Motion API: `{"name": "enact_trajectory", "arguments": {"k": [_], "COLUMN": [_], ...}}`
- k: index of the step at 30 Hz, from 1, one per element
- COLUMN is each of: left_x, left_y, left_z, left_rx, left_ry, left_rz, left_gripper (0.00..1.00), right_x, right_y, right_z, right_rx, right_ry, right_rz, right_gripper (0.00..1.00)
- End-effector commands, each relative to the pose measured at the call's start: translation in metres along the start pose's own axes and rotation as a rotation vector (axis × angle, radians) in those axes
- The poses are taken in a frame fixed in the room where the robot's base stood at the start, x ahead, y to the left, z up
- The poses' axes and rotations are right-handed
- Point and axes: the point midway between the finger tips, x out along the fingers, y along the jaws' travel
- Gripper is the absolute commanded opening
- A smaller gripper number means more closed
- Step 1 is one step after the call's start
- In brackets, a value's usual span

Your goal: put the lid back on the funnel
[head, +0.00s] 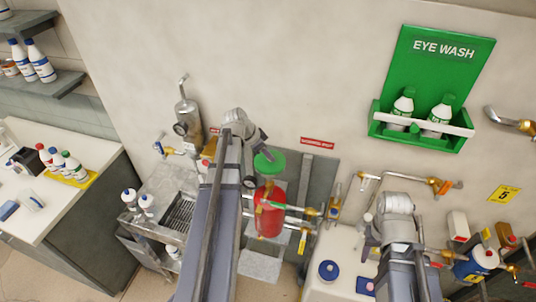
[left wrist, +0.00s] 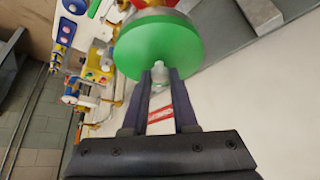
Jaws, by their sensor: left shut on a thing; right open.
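The lid is a green disc (head: 269,163) with a pale knob on its back. My left gripper (head: 261,150) is shut on that knob; in the left wrist view the fingers (left wrist: 160,76) pinch it and the lid (left wrist: 158,46) faces away. The red vessel (head: 269,213), which seems to be the funnel, stands just below the lid in the head view, with a gap between them. A bit of red and yellow (left wrist: 151,3) shows past the lid in the left wrist view. My right gripper (head: 369,225) is open, apart from both, over the white counter.
Brass pipes and valves (head: 310,211) run beside the red vessel. A metal cart (head: 160,215) stands left. A green eye wash station (head: 425,90) hangs on the wall. A blue-white round item (head: 328,270) lies on the white counter (head: 340,245).

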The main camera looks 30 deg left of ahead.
Motion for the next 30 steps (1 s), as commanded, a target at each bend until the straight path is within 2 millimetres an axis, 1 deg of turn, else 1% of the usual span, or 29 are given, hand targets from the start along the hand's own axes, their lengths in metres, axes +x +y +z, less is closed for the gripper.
{"name": "enact_trajectory", "arguments": {"k": [5, 6, 14, 15, 20, 27, 28, 30], "left_x": [-0.0001, -0.0001, -0.0001, -0.0001, -0.0001, -0.0001, -0.0001, -0.0001], "left_y": [-0.0001, -0.0001, -0.0001, -0.0001, -0.0001, 0.0, 0.0, 0.0], "left_z": [0.0, 0.0, 0.0, 0.0, 0.0, 0.0, 0.0, 0.0], "left_rx": [0.0, 0.0, 0.0, 0.0, 0.0, 0.0, 0.0, 0.0], "left_ry": [0.0, 0.0, 0.0, 0.0, 0.0, 0.0, 0.0, 0.0], "left_rz": [0.0, 0.0, 0.0, 0.0, 0.0, 0.0, 0.0, 0.0], "left_gripper": [0.0, 0.3, 0.59, 0.62, 0.62, 0.89, 0.92, 0.92], "right_x": [-0.0001, -0.0001, -0.0001, -0.0001, -0.0001, -0.0001, -0.0001, -0.0001], "right_y": [0.0, 0.0, 0.0, 0.0, 0.0, 0.0, 0.0, 0.0], "right_z": [0.0, 0.0, 0.0, 0.0, 0.0, 0.0, 0.0, 0.0], "right_rx": [0.0, 0.0, 0.0, 0.0, 0.0, 0.0, 0.0, 0.0], "right_ry": [0.0, 0.0, 0.0, 0.0, 0.0, 0.0, 0.0, 0.0], "right_rz": [0.0, 0.0, 0.0, 0.0, 0.0, 0.0, 0.0, 0.0], "right_gripper": [0.48, 0.48, 0.48, 0.48, 0.48, 0.48, 0.48, 0.48]}}
